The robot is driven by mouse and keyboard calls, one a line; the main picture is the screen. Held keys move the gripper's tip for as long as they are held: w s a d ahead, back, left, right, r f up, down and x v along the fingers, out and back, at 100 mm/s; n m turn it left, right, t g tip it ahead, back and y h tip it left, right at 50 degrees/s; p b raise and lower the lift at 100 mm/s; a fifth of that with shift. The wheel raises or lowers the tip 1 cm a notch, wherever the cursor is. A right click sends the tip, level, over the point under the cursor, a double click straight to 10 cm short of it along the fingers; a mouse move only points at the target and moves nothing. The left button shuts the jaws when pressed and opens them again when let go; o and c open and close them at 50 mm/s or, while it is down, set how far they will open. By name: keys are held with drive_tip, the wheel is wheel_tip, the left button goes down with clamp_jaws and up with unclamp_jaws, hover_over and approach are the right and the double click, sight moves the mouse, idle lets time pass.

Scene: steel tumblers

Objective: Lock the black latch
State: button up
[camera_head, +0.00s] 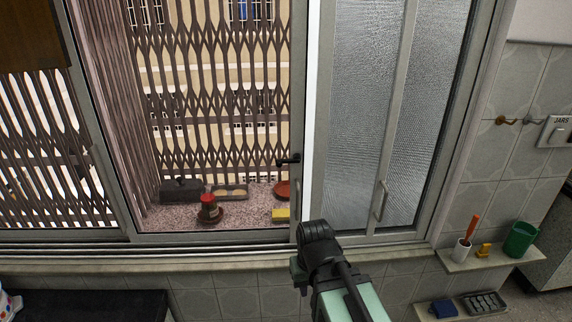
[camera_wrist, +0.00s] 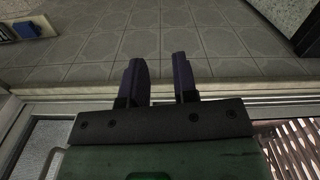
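The black latch (camera_head: 289,160) is a small dark handle on the vertical frame post at the right edge of the clear sliding window pane (camera_head: 220,100). It sticks out to the left. My arm's dark wrist end shows at the lower middle of the head view, below the latch and apart from it. In the wrist view, the two dark fingers of my gripper (camera_wrist: 158,65) stand apart with nothing between them. The fingertips cannot be made out in the head view. The latch does not show in the wrist view.
A frosted pane (camera_head: 360,110) with a grey pull handle (camera_head: 381,201) is right of the latch. A shelf (camera_head: 487,258) with a green cup (camera_head: 521,239) is at the right. Behind the glass are a folding grille and a red feeder (camera_head: 209,207). Wall tiles (camera_wrist: 150,45) fill the wrist view's upper part.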

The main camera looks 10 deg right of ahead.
drive_tip(key=shift+n+h, duration=0.5)
drive_tip(key=shift+n, duration=0.4)
drive_tip(key=a+f+b, duration=0.2)
drive_tip(key=w+a+f+b, duration=0.1)
drive_tip(key=a+f+b, duration=0.2)
drive_tip(key=shift+w+f, duration=0.15)
drive_tip(key=shift+f, duration=0.1)
clamp_jaws()
drive_tip(key=w+a+r+n+t+h+b, duration=0.2)
drive_tip(key=w+r+n+t+h+b, duration=0.15)
drive_tip(key=w+t+h, duration=0.2)
drive_tip(key=w+a+r+n+t+h+b, duration=0.1)
drive_tip(key=w+r+n+t+h+b, duration=0.1)
drive_tip(key=w+n+t+h+b, duration=0.3)
drive_tip(key=w+a+r+n+t+h, duration=0.1)
drive_tip(key=a+r+n+t+h, duration=0.1)
drive_tip(key=r, duration=0.4)
drive_tip(key=w+a+r+n+t+h, duration=0.1)
drive_tip(key=w+a+r+n+t, duration=0.1)
drive_tip(key=a+r+n+t, duration=0.2)
wheel_tip(320, 180, up, 2)
drive_tip(key=shift+r+n+t+h+p, duration=0.15)
drive_tip(key=shift+n+t+h+p, duration=0.2)
drive_tip(key=shift+n+t, duration=0.3)
drive_tip(key=shift+w+a, duration=0.1)
